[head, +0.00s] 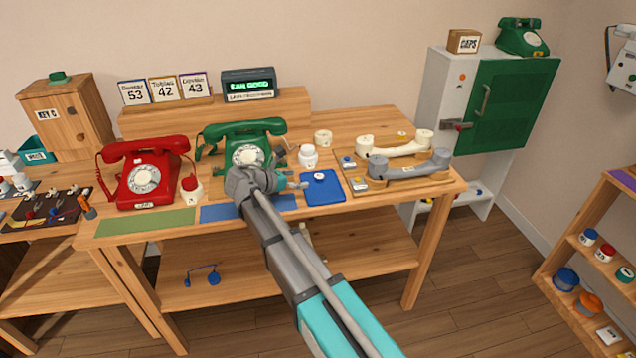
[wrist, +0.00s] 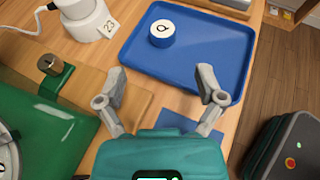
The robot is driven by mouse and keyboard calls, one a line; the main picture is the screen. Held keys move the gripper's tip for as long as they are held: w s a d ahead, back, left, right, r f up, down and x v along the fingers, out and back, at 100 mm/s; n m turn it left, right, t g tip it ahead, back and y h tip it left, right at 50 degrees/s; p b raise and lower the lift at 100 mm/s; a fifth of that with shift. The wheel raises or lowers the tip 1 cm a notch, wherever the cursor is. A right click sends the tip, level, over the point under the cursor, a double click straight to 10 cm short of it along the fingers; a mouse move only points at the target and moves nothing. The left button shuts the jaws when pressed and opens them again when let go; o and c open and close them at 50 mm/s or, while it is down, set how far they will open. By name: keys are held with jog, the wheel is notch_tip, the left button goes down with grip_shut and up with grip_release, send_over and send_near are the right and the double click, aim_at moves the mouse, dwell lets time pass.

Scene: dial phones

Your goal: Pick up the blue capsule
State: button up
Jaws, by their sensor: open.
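In the wrist view the capsule (wrist: 162,34), marked with a dark symbol, stands toward the far left of the tray (wrist: 215,62). My gripper (head: 297,182) is just left of the capsule in the head view. In the wrist view my gripper (wrist: 162,76) is open and empty, its fingers spread, with the capsule beyond the fingertips and apart from them.
A green dial phone (head: 245,150) stands left of the tray, close to my gripper. A white jar (head: 308,156) stands behind the tray. White and grey handsets (head: 410,166) lie to its right. A red phone (head: 145,172) is farther left.

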aim_at(315, 178)
jog(key=shift+w+d+f, duration=0.25)
jog(key=shift+w+d, duration=0.15)
jog(key=shift+d, duration=0.05)
jog(key=shift+b+x, duration=1.1)
jog(key=shift+x, duration=1.5)
jog(key=shift+s+d, duration=0.15)
jog(key=c, duration=1.2)
jog(key=shift+r, duration=0.2)
